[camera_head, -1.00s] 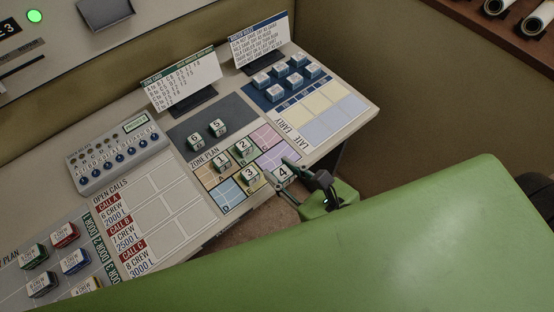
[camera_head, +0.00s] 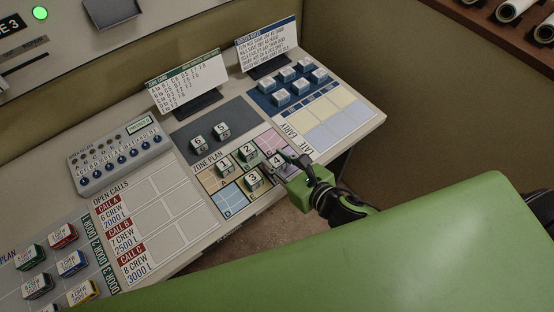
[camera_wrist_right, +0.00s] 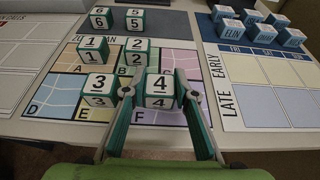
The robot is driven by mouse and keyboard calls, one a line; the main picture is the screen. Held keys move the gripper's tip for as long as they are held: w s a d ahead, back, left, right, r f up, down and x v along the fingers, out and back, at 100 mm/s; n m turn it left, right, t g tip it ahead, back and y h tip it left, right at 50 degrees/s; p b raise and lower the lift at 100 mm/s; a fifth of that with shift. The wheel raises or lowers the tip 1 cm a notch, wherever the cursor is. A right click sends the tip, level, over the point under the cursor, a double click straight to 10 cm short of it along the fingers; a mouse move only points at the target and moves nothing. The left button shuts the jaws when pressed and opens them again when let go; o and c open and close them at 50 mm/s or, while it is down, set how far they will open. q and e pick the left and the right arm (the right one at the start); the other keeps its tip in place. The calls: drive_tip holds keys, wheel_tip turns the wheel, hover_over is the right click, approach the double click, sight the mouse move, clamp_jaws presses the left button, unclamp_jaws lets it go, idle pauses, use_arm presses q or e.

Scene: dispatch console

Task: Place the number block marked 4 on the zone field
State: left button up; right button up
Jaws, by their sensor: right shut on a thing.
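The number block marked 4 (camera_head: 276,161) is white and green. My right gripper (camera_head: 284,161) is shut on it, over the zone plan (camera_head: 233,196); the wrist view shows the block (camera_wrist_right: 159,87) between the two fingers (camera_wrist_right: 160,97). It hides part of the fields behind it, and I cannot tell whether it touches the board. Block 3 (camera_head: 254,179) stands close to its left. Block 2 (camera_head: 247,150) and block 1 (camera_head: 223,164) stand on fields further back. My left gripper is not in view.
Blocks 5 (camera_head: 222,130) and 6 (camera_head: 199,143) stand on the dark area behind the plan. The roster board (camera_head: 339,110) with several blue blocks lies to the right. Two upright cards stand behind. A pink field (camera_wrist_right: 178,62) behind block 4 is empty.

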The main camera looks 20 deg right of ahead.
drive_tip(key=shift+f, duration=0.25)
drive_tip(key=o, duration=1)
drive_tip(key=shift+c, duration=0.2)
drive_tip(key=shift+r, duration=0.1)
drive_tip(key=b+v, duration=0.2)
drive_tip(key=v, duration=1)
